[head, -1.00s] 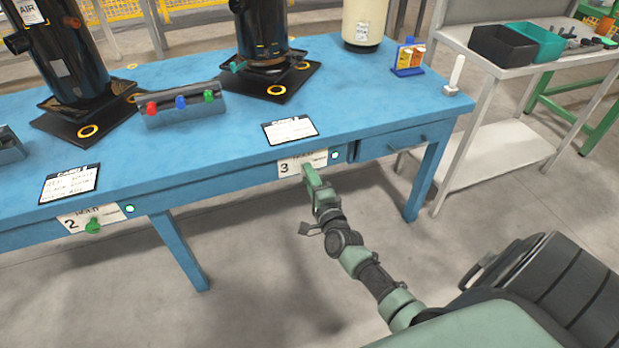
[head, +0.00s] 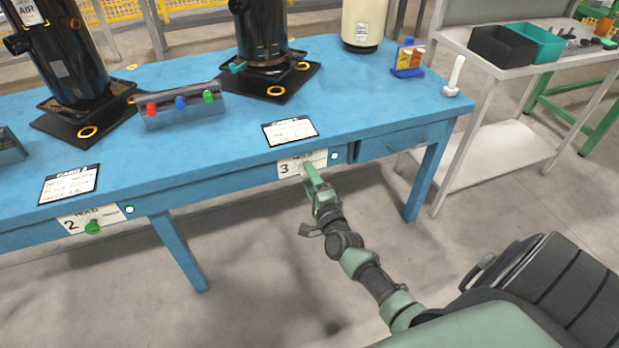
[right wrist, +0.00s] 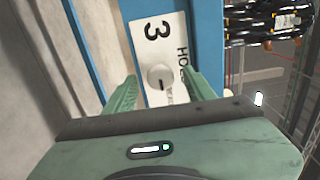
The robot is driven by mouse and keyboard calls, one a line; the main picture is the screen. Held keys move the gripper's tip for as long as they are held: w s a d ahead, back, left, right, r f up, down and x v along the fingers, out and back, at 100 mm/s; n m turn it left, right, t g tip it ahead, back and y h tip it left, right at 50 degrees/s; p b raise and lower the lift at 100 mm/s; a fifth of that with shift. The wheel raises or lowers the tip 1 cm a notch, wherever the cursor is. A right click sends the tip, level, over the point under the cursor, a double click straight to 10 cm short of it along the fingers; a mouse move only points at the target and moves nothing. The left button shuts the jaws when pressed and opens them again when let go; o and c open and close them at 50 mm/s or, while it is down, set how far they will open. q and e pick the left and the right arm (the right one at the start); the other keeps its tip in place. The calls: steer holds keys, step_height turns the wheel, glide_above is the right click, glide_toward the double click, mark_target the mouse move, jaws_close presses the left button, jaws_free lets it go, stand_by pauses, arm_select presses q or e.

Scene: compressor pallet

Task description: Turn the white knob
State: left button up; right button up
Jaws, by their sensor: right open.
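The white knob (right wrist: 159,77) shows in the right wrist view on the white plate (right wrist: 161,50) marked 3, with a dark mark on its face. My right gripper (right wrist: 160,92) is open, with one finger on each side of the knob; I cannot tell whether either finger touches it. In the head view my right gripper (head: 311,174) is at the plate marked 3 (head: 290,168) on the front of the blue bench, and it hides the knob. My left gripper is not in view.
The blue bench (head: 230,130) carries black cylinders on base plates, a box with red, blue and green knobs (head: 180,105) and cards. A second plate (head: 75,221) with a green knob (head: 93,227) is at left. A grey side table (head: 480,60) stands at right.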

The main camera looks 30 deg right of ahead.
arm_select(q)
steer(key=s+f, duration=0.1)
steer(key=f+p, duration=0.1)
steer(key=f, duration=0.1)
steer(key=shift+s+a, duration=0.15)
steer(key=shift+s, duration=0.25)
arm_select(e)
steer(key=v, duration=0.7)
steer(key=shift+s, duration=0.3)
